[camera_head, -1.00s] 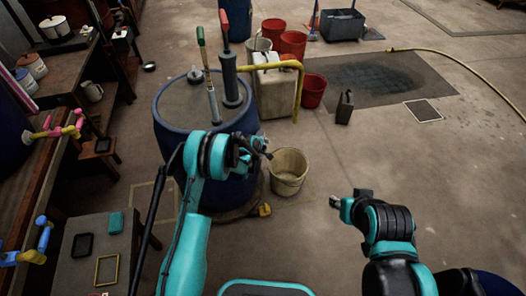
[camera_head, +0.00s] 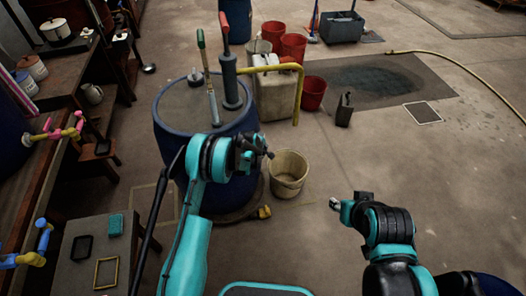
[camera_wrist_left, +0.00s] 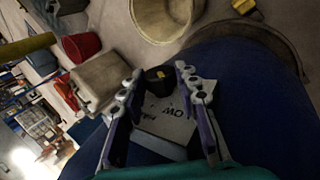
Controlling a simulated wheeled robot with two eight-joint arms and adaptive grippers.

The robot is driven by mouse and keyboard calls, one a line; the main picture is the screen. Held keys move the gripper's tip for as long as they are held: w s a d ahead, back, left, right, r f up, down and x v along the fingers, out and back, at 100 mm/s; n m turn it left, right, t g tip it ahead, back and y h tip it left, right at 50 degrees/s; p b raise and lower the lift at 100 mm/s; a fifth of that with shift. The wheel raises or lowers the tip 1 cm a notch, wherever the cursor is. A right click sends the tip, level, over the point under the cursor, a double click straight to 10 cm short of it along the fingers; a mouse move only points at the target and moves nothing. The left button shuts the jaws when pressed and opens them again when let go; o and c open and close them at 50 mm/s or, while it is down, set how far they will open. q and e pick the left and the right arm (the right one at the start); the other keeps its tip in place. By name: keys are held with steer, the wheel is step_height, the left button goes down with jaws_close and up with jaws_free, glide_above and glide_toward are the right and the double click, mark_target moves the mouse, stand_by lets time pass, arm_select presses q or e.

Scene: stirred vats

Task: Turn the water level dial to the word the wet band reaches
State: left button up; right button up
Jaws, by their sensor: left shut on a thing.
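The dial (camera_wrist_left: 160,79) is a dark round knob with a yellow mark on its top. It sits on a pale label plate (camera_wrist_left: 165,118) on the blue vat (camera_wrist_left: 245,90); the letters "OW" show, and other print is too small or covered to read. My left gripper (camera_wrist_left: 158,72) has its fingertips on both sides of the dial and is shut on it. In the head view my left gripper (camera_head: 262,150) is at the vat's (camera_head: 168,140) right side, and the dial is hidden. My right gripper (camera_head: 340,203) hangs over bare floor, its jaws unclear. I cannot make out a wet band.
A cream bucket (camera_head: 289,170) stands on the floor right of the vat. A yellow pipe (camera_head: 298,95) and red buckets (camera_head: 313,92) stand behind.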

arm_select(q)
steer(key=g+y, duration=0.1)
steer(key=g, duration=0.1)
steer(key=g+y, duration=0.1)
steer(key=g, duration=0.2)
steer(key=shift+w+d+r, duration=0.1)
steer(key=shift+w+d, duration=0.05)
steer(key=shift+w, duration=0.25)
steer(key=shift+g, duration=0.3)
steer(key=o, duration=1.2)
step_height(320, 180, up, 12)
steer(key=shift+s, duration=0.15)
steer(key=shift+r, duration=0.1)
